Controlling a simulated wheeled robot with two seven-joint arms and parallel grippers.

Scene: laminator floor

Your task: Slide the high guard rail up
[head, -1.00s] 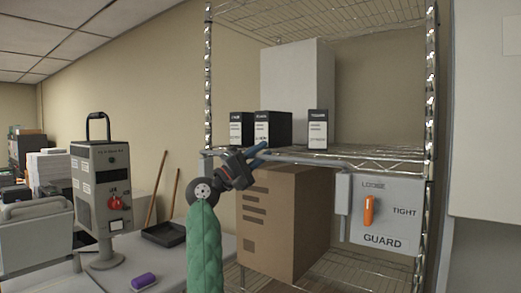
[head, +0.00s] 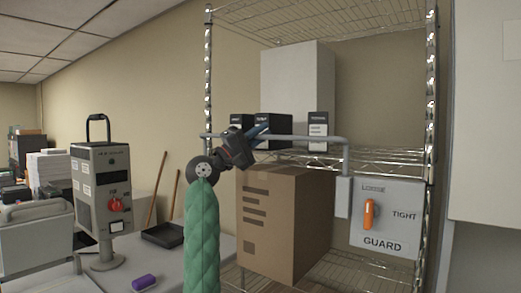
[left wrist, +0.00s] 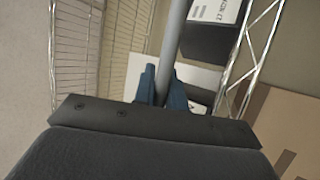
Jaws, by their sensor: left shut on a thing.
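The guard rail (head: 300,138) is a grey bar running across the front of the wire rack, in front of the black binders, above the middle shelf's front edge. Its right end bends down into a sleeve (head: 343,197) beside the GUARD plate (head: 387,219). The orange lever (head: 370,214) on the plate stands upright, nearer LOOSE than TIGHT. My left gripper (head: 258,134) is shut on the rail at its left part. In the left wrist view the rail (left wrist: 172,35) runs between the blue fingers (left wrist: 162,87). My right gripper is not in view.
The middle shelf (head: 390,155) holds several black binders (head: 273,127) and a tall grey box (head: 297,80). A large cardboard box (head: 285,222) stands below it. At left are a grey machine (head: 100,190) with a red knob and a purple item (head: 144,282) on a table.

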